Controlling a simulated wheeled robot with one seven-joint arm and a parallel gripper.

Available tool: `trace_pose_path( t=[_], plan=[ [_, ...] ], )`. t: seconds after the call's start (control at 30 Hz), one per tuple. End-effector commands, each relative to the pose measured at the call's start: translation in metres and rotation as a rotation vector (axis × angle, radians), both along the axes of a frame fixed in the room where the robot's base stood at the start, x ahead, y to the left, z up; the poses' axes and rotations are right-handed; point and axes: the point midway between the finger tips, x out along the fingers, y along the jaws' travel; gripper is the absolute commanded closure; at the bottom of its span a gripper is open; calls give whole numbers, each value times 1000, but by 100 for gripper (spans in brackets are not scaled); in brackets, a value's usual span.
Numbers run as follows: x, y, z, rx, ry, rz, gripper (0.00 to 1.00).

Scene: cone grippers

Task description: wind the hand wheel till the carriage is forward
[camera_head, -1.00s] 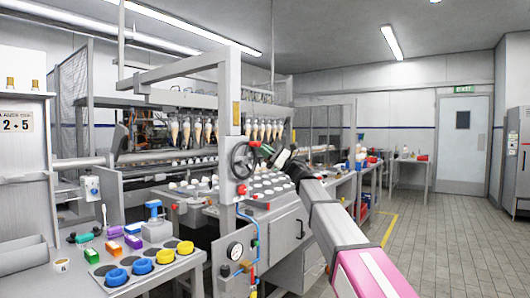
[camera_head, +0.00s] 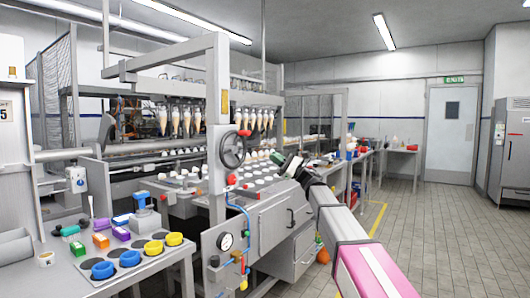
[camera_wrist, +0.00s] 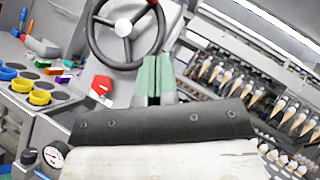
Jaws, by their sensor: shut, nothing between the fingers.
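The hand wheel (camera_head: 233,149) is a dark ring with spokes and a pale hub, mounted on the machine's grey post. It has a red knob (camera_head: 244,133) at its upper right rim. In the wrist view the hand wheel (camera_wrist: 124,27) is at the top, with the red knob partly cut off. My gripper (camera_wrist: 153,62) shows green fingertips held together, empty, just below and right of the rim; I cannot tell if they touch it. In the head view my gripper (camera_head: 277,158) is right of the wheel. Several cones (camera_head: 187,121) hang in a row behind; I cannot make out which part is the carriage.
A red button (camera_head: 231,180) sits below the wheel, with a pressure gauge (camera_head: 225,241) and blue hose lower down. Yellow and blue rings (camera_head: 103,270) lie on the left bench. The floor (camera_head: 430,230) at right is open.

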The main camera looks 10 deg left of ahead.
Motion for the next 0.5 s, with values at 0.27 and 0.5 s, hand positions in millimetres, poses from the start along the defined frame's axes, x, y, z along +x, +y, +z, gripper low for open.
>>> trace_pose_path(
  t=[0.27,0.5],
  plan=[
    [-6,-11,-5,-22,35,0,52],
    [-52,10,28,-136,342,-44,52]
  ],
)
